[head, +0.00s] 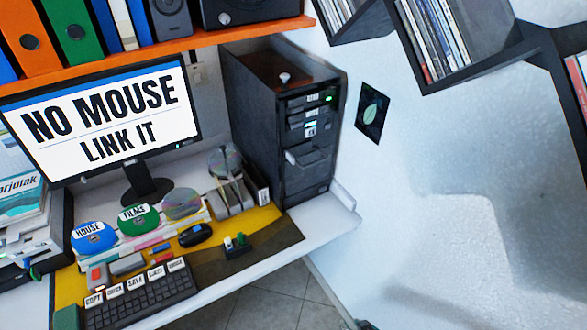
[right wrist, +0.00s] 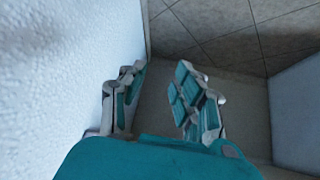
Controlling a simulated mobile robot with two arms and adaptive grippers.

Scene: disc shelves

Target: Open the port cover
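The dark computer tower (head: 258,110) stands at the back right of the desk. Its front has labelled drive bays, a small green light and, lower down, a grey panel (head: 308,155) that juts out a little. I cannot tell for sure whether this panel is the port cover. My right gripper (right wrist: 160,68) is open and empty in the right wrist view, low beside a pale wall and above the floor, away from the tower. My left gripper is not in view.
The monitor (head: 105,112) reads "NO MOUSE LINK IT". A keyboard (head: 140,295), a black mouse (head: 195,235), labelled discs and small blocks crowd the desk. An orange shelf (head: 215,37) hangs above. Dark disc shelves (head: 480,60) are on the right wall. Floor right of the desk looks clear.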

